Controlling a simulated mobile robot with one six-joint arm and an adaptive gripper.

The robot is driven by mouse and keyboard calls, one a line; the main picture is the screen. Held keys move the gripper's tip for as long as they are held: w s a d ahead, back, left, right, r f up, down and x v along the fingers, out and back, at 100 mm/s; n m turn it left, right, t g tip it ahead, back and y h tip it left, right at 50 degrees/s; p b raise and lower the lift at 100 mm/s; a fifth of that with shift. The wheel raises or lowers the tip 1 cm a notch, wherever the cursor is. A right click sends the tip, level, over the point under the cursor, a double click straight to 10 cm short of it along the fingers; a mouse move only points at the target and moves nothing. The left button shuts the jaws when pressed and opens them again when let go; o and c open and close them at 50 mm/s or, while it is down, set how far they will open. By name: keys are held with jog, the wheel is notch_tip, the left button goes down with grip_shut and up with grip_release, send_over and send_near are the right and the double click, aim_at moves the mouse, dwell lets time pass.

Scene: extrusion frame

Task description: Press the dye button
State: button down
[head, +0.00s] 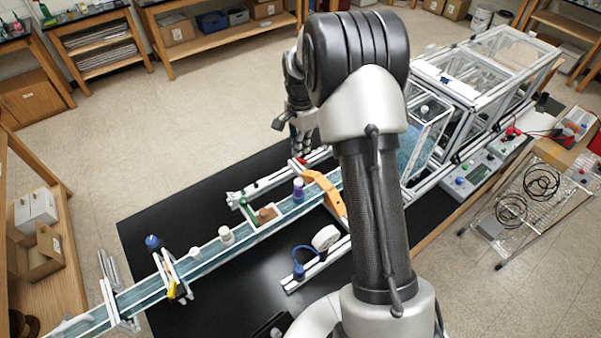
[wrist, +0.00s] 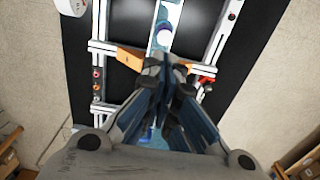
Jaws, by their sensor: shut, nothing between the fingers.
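My gripper (head: 301,148) hangs over the far side of the flume channel, partly hidden behind my arm in the head view. In the wrist view my gripper (wrist: 167,68) is shut and empty, above the channel and the orange crosspiece (wrist: 130,57). A red part (wrist: 207,82) sits on the right rail, just beside the fingertips; contact cannot be told. A red part also shows below the gripper in the head view (head: 301,161). Several small round knobs (wrist: 97,86) sit on the left rail. None carries a readable label, so I cannot tell which is the dye button.
The blue water channel (head: 205,253) runs across the black table (head: 165,220). The orange arch (head: 325,192) stands over it. A purple-topped bottle (head: 298,188) and a white cup (head: 227,235) stand along it. A clear-walled frame (head: 480,75) occupies the right back.

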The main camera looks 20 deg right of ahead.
aim_at(301, 183)
notch_tip(301, 183, down, 14)
jog(key=b, duration=0.8)
